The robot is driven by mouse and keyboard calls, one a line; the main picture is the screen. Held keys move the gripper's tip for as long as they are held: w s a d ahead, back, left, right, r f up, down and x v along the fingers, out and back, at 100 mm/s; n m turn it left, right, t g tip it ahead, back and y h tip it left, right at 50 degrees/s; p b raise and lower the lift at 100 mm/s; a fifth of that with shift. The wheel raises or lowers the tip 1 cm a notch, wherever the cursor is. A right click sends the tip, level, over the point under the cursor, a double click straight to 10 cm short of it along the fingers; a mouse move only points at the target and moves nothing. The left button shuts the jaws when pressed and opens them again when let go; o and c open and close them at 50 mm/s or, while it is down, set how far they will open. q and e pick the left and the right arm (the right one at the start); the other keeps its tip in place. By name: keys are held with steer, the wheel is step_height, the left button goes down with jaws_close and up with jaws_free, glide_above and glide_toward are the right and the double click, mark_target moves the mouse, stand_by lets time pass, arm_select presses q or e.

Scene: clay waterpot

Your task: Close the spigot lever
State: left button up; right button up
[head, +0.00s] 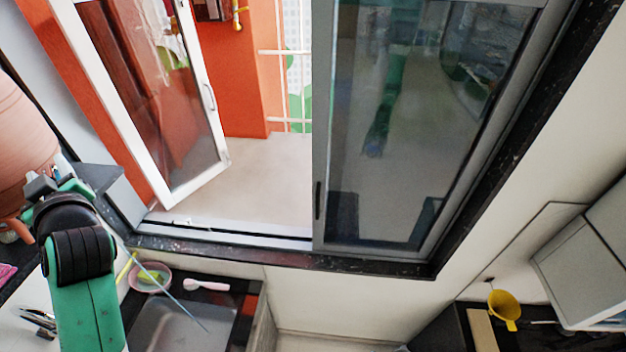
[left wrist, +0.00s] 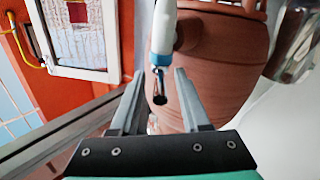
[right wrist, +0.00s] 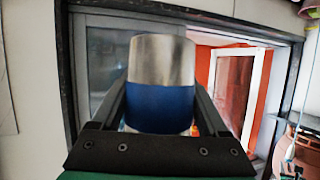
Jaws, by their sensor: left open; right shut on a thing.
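The clay waterpot (head: 22,135) stands at the left edge of the head view, and its round body (left wrist: 230,75) fills much of the left wrist view. A white and blue spigot (left wrist: 164,32) with a dark lower end juts from the pot towards my camera. I cannot tell how its lever is set. My left gripper (left wrist: 158,82) is open, with the spigot's lower end between its fingertips; I cannot tell whether they touch. It also shows beside the pot in the head view (head: 52,186). My right gripper (right wrist: 160,100) is shut on a metal cup (right wrist: 162,58) with a blue band.
Below the window is a sink (head: 182,325) with a pink bowl (head: 150,278) and a white spoon (head: 205,285) at its back. A yellow funnel-like thing (head: 503,308) is at lower right. A shiny metal vessel (left wrist: 293,40) is right of the pot in the left wrist view.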

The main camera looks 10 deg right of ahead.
arm_select(q)
steer(key=shift+w+a, duration=0.2)
steer(key=shift+w, duration=0.05)
arm_select(e)
steer(key=shift+w, duration=0.1)
arm_select(q)
jaws_close()
arm_select(e)
steer(key=shift+r, duration=0.1)
